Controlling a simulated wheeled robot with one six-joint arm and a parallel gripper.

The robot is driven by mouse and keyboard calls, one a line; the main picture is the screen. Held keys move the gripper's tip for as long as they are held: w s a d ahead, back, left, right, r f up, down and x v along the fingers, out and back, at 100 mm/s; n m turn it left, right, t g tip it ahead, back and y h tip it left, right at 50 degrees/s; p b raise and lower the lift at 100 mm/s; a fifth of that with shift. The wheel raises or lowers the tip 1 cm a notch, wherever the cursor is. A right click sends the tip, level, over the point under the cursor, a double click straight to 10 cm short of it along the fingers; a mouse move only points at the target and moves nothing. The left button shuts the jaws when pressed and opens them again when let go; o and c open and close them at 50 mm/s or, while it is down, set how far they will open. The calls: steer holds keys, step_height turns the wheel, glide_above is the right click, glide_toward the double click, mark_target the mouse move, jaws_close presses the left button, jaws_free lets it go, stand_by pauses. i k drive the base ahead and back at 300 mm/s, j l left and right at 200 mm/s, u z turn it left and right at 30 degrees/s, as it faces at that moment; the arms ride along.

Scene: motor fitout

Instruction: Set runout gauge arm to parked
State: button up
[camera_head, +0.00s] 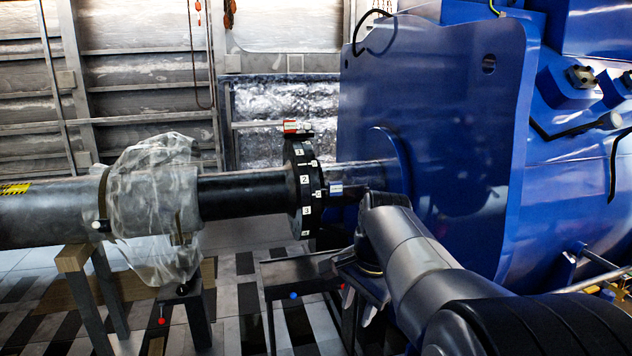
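A black flanged coupling (305,190) with numbered white labels joins the dark shaft on the left to the blue motor. A small red and white device (292,127) with a dark base sits on top of the coupling rim. I cannot tell for sure whether it is the runout gauge or where its arm is. A small blue and white piece (336,189) shows beside the coupling at the shaft. My grey arm reaches in from the lower right. My gripper (350,262) appears at its far end, below and right of the coupling.
The blue motor housing (435,130) fills the right side. A plastic-wrapped shaft section (155,195) rests on trestles (75,258) at left. A dark metal frame (285,268) with a blue knob (293,296) stands below the coupling. Tiled floor shows between the supports.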

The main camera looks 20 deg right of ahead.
mark_target(334, 188)
steer(key=i+j+z, duration=0.2)
steer(key=i, duration=0.35)
steer(key=i+j+z, duration=0.15)
steer(key=i+j, duration=0.15)
steer(key=i, duration=0.25)
steer(key=i+j+z, duration=0.2)
steer(key=i+j, duration=0.15)
steer(key=i, duration=0.15)
steer(key=i+l+z, duration=0.1)
steer(key=i, duration=0.45)
steer(key=i+l+z, duration=0.1)
steer(key=i+l, duration=0.15)
steer(key=i, duration=0.3)
steer(key=i+l+z, duration=0.15)
steer(key=i, duration=0.35)
